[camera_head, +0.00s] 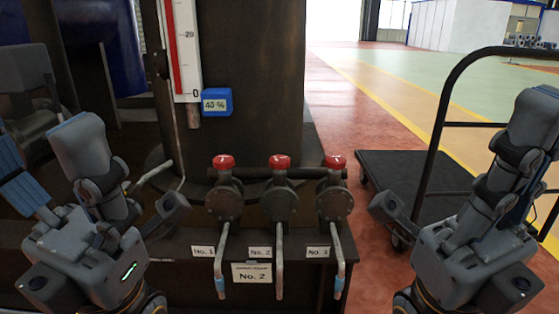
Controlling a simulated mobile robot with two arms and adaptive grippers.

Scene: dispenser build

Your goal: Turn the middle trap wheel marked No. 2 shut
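Three dark trap valves stand in a row on the dark bench, each with a red wheel on top and a bent grey pipe below. The middle red wheel (279,161) sits on the middle valve body (279,203), above the plate marked No. 2 (260,253). My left gripper (128,180) is open and empty, left of the valves. My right gripper (460,160) is open and empty, to their right. Neither touches a wheel. I cannot tell from this view how far the middle wheel is turned.
The No. 1 wheel (223,161) and No. 3 wheel (335,161) flank the middle one closely. A larger No. 2 sign (252,274) hangs on the bench front. A gauge (184,50) and blue 40 % tag (216,103) are behind. A black cart (415,170) stands right.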

